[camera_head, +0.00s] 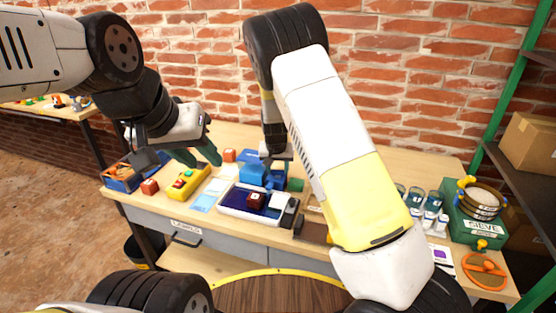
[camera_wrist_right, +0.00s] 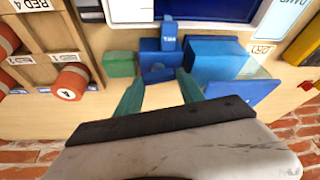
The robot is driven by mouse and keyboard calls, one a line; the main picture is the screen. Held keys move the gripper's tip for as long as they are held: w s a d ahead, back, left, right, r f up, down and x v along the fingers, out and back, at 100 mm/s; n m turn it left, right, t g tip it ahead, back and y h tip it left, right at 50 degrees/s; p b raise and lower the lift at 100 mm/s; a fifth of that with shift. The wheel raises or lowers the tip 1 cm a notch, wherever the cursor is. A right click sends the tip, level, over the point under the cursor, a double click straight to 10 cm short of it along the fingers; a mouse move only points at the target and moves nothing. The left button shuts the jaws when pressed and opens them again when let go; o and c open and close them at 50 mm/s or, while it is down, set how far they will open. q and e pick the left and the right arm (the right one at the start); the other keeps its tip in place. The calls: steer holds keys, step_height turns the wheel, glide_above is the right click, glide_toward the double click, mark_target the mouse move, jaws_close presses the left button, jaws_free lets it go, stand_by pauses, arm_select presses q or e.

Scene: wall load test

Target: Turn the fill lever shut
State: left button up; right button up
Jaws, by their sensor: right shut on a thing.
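A blue fixture (camera_head: 262,170) stands on the table behind a white-rimmed tray (camera_head: 232,213). In the right wrist view it shows as blue blocks (camera_wrist_right: 215,62) with a small blue upright piece (camera_wrist_right: 168,32). My right gripper (camera_wrist_right: 160,76) has its green fingers shut on a low blue part of the fixture, which I take for the fill lever. The grip is partly hidden, and the lever's exact angle cannot be told. My left gripper (camera_head: 200,156) is open and empty above the table, behind a yellow button box (camera_head: 188,182).
A dark red cube (camera_head: 256,201) lies in the tray. Glasses (camera_head: 434,200) and a green sieve stand (camera_head: 478,228) are at the right. A green block (camera_wrist_right: 119,64) is beside the fixture.

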steer(key=shift+a+m+h, duration=0.1)
steer(key=shift+m+h, duration=0.4)
steer(key=shift+m, duration=1)
steer(key=o, duration=1.1)
steer(key=v, duration=0.7)
steer(key=shift+a+r, duration=0.1)
steer(key=shift+r, duration=0.3)
